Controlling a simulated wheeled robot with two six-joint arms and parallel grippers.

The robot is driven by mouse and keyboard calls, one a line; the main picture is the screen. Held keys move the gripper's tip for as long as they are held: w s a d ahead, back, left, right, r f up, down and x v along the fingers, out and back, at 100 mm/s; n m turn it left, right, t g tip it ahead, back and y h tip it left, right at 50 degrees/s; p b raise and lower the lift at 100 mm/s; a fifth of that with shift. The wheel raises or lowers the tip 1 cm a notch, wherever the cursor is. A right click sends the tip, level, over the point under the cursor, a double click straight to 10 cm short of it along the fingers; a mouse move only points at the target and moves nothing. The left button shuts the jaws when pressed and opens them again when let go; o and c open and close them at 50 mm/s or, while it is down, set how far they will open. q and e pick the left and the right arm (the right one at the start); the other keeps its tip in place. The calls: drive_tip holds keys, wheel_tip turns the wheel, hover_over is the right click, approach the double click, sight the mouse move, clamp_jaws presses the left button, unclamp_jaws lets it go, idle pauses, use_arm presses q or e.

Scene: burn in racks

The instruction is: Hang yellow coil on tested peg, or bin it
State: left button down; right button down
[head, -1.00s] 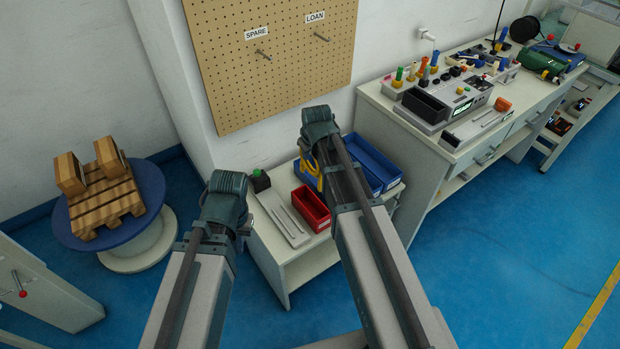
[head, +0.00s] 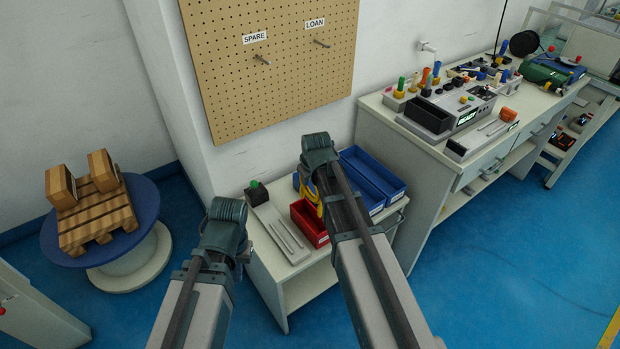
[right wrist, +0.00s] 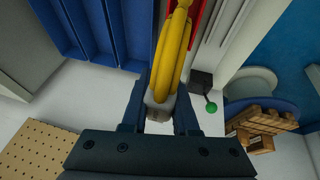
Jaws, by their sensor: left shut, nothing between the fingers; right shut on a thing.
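The yellow coil (right wrist: 172,55) hangs in my right gripper (right wrist: 160,112), which is shut on it at a pale piece in the right wrist view. In the head view only a bit of the coil (head: 312,196) shows beside my right gripper (head: 308,185), over the low cabinet. My left gripper (head: 240,262) is shut and empty, left of the cabinet. The pegboard (head: 270,85) carries two pegs, one under a SPARE label (head: 255,38) and one under a LOAN label (head: 315,24). Both pegs look bare. A red bin (head: 309,224) and blue bins (head: 378,172) stand on the cabinet.
A grey slotted fixture (head: 280,232) and a black box with a green button (head: 256,193) stand on the cabinet. The workbench (head: 440,150) at right holds a tester (head: 450,105) with a lit display. A blue-topped spool (head: 140,240) bears a pallet. Blue floor is open at right.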

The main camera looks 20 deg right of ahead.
wheel_tip(320, 180, down, 11)
drive_tip(key=b, duration=1)
drive_tip(key=shift+f+b, duration=0.4)
drive_tip(key=shift+b, duration=0.2)
idle(0.3)
drive_tip(key=c, duration=0.6)
unclamp_jaws()
drive_tip(key=shift+r, duration=0.1)
drive_tip(key=p+v, duration=1.2)
drive_tip(key=v, duration=0.1)
drive_tip(key=shift+s+r+p, duration=0.15)
drive_tip(key=shift+r+p, duration=0.1)
drive_tip(key=shift+p, duration=0.05)
drive_tip(key=shift+a, duration=0.15)
